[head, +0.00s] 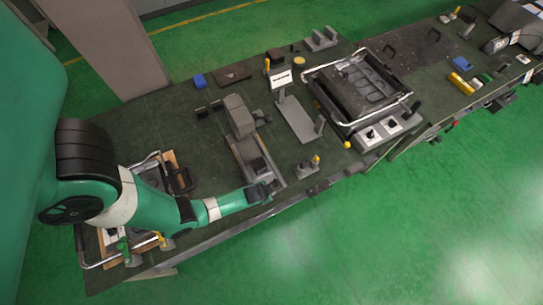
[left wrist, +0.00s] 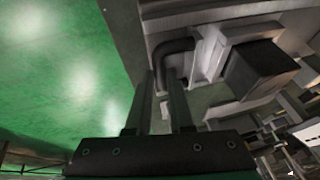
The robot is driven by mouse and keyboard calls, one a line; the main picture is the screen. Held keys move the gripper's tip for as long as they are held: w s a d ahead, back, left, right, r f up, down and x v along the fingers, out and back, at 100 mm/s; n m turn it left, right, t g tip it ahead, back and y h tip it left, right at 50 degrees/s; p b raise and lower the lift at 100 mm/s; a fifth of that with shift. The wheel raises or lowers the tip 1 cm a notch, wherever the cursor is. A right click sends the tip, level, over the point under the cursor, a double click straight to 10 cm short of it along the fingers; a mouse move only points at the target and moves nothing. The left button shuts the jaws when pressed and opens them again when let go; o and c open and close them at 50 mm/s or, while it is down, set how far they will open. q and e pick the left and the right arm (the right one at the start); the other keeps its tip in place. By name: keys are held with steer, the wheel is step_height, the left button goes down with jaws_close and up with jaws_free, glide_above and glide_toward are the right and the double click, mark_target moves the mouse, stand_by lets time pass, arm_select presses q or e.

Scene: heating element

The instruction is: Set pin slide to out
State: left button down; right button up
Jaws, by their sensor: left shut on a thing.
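A long grey fixture (head: 245,150) stands on the dark green bench in the head view, with a raised block at its far end. I take it to be the pin slide unit, though no label shows. My left gripper (head: 262,192) is at its near end, by the bench's front edge. In the left wrist view my left gripper (left wrist: 160,85) has its fingers close around a dark bent handle (left wrist: 172,50) on the grey fixture. A dark square block (left wrist: 262,68) sits beside the handle. The fingertips partly hide the handle's lower end. My right gripper is in neither view.
A grey plate with a white sign (head: 281,78) stands right of the fixture. A small switch with a yellow top (head: 310,165) is near the front edge. A black tray with metal rails (head: 360,85) is farther right. Green floor (head: 330,235) lies beyond the bench edge.

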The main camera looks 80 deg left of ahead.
arm_select(q)
steer(key=shift+d, duration=0.2)
steer(key=shift+a, duration=0.2)
steer(key=c, duration=0.8)
jaws_free()
steer(key=shift+r, duration=0.1)
steer(key=p+v, duration=0.5)
steer(key=v, duration=0.6)
steer(key=shift+s+r, duration=0.15)
steer(key=shift+s, duration=0.05)
